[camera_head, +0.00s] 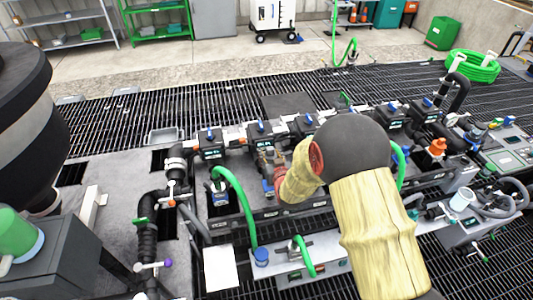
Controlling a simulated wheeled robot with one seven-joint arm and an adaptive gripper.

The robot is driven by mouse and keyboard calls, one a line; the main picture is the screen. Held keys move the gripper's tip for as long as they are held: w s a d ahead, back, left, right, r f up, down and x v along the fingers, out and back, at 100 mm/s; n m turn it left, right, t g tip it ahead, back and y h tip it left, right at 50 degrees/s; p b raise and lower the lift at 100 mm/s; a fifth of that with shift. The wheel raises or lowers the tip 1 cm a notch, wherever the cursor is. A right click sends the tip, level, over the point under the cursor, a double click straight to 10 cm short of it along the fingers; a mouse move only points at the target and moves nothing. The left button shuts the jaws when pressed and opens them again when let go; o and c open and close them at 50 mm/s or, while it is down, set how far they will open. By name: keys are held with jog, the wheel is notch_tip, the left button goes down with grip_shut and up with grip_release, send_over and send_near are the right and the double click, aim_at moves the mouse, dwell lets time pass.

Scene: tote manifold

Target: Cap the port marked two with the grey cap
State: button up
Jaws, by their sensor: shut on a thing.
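My arm, in a yellow sleeve with a dark round joint, reaches in from the lower right and bends down over the manifold. The manifold (235,136) is a row of dark valve blocks with blue handles and small lit displays, joined by pale pipe pieces. The number marks are too small to read, so I cannot tell which port is two. I cannot make out the grey cap. A pale grey cylinder (461,199) stands at the right; I cannot tell what it is.
A green hose (238,200) arches down in front of the manifold. A blue round cap (261,256) sits on the front unit, beside a white sheet (220,268). Black pipes (148,235) run at the left. An orange fitting (437,147) stands at the right.

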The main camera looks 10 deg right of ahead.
jog(key=shift+s+f, duration=0.1)
jog(key=shift+f, duration=0.4)
jog(key=shift+s+d+f, duration=0.1)
jog(key=shift+s+f, duration=0.05)
jog(key=shift+f+b, duration=1.35)
jog(key=shift+f, duration=1.1)
jog(key=shift+f+b, duration=3.1)
jog(key=shift+f, duration=0.4)
jog(key=o, duration=1.2)
jog(key=shift+o, duration=0.6)
jog(key=v, duration=1.2)
